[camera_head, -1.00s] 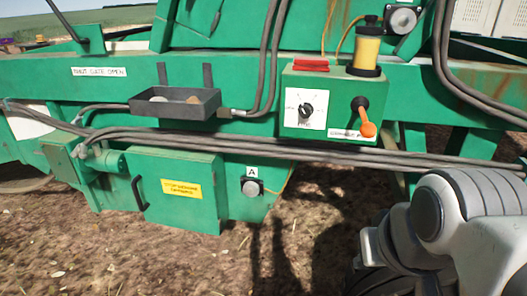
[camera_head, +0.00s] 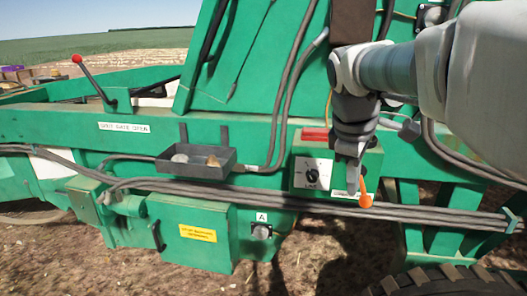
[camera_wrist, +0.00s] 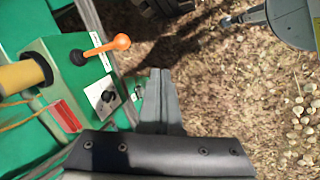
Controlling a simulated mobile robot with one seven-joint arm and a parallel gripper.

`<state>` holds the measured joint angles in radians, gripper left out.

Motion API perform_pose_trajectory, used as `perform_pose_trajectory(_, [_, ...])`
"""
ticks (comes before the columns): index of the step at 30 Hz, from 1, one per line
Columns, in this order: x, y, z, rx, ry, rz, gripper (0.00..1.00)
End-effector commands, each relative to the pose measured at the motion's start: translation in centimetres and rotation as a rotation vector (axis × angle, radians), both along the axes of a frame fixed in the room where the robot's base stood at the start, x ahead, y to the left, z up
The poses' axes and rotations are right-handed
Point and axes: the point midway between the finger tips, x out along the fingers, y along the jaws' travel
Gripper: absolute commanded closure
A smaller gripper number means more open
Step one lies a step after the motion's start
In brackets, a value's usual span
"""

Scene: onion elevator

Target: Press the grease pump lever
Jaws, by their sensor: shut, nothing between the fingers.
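The orange-knobbed lever (camera_head: 366,201) sticks out from the front of a green box (camera_head: 304,160). In the wrist view the whole lever (camera_wrist: 121,42) shows, with its black base on the box. The yellow grease cylinder (camera_wrist: 20,75) stands on the box in the wrist view; my arm hides it in the head view. My gripper (camera_head: 352,192) is shut and empty, pointing down in front of the box, just left of the orange knob in the head view. In the wrist view the closed fingertips (camera_wrist: 160,72) appear apart from the knob.
A black dial (camera_head: 312,175) on a white plate is left of the lever, below a red block (camera_head: 315,134). Thick hoses (camera_head: 240,192) run across the machine beneath. A dark tray (camera_head: 200,172) holds small objects. A tyre (camera_head: 450,282) is at lower right.

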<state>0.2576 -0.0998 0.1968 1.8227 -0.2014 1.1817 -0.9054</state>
Motion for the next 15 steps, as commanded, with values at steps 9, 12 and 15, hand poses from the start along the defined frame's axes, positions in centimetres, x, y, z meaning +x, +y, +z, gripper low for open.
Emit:
perform_pose_trajectory(9, [5.5,-3.5,5.4,-0.07,0.143,0.27,1.0])
perform_pose_trajectory(12, [6.2,-4.1,5.8,-0.078,0.163,0.315,1.0])
perform_pose_trajectory(15, [6.6,-4.4,5.9,-0.082,0.175,0.338,1.0])
